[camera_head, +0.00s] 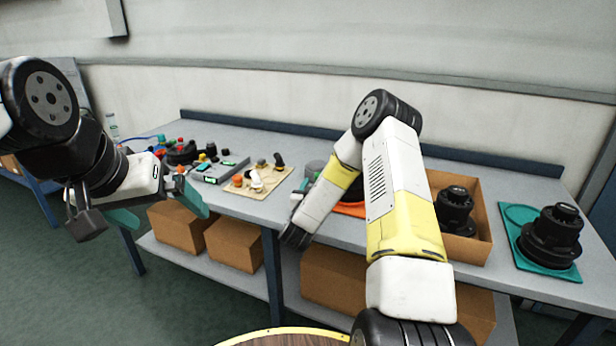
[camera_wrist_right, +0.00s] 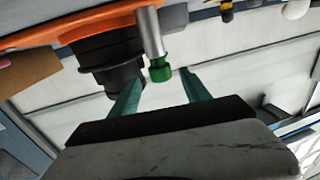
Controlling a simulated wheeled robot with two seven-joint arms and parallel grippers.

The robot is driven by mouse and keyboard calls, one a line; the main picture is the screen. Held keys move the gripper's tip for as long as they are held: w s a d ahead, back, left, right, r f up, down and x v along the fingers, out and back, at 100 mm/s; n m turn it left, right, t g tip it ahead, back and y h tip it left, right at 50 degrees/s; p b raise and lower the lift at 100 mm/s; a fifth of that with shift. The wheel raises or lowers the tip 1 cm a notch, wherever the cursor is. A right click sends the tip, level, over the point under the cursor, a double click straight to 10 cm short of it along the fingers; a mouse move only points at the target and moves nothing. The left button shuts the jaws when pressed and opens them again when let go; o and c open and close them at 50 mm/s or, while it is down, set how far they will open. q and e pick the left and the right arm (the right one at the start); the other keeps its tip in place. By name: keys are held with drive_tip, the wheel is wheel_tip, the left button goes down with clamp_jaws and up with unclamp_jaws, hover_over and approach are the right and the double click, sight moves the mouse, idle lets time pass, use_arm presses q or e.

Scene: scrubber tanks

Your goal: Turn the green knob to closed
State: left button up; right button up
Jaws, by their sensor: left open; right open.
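The green knob (camera_wrist_right: 160,72) shows in the right wrist view, at the end of a silvery cylindrical stem (camera_wrist_right: 149,32). My right gripper (camera_wrist_right: 161,77) is open, with one teal finger on each side of the knob. The knob appears between or just beyond the fingertips, and I see no clear contact. In the head view my right arm hides the knob and the right gripper. My left gripper (camera_head: 162,208) is open and empty, in front of the bench's left part. The knob's exact turn position cannot be told.
A black ribbed part (camera_wrist_right: 108,60) and an orange surface (camera_wrist_right: 62,27) lie close to the knob. On the bench (camera_head: 345,232) stand a beige board (camera_head: 247,190) with small knobs, a cardboard box (camera_head: 478,192) and a teal mat (camera_head: 510,214) with a black part.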

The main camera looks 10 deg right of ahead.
drive_tip(key=x, duration=0.5)
drive_tip(key=shift+c, duration=0.2)
clamp_jaws()
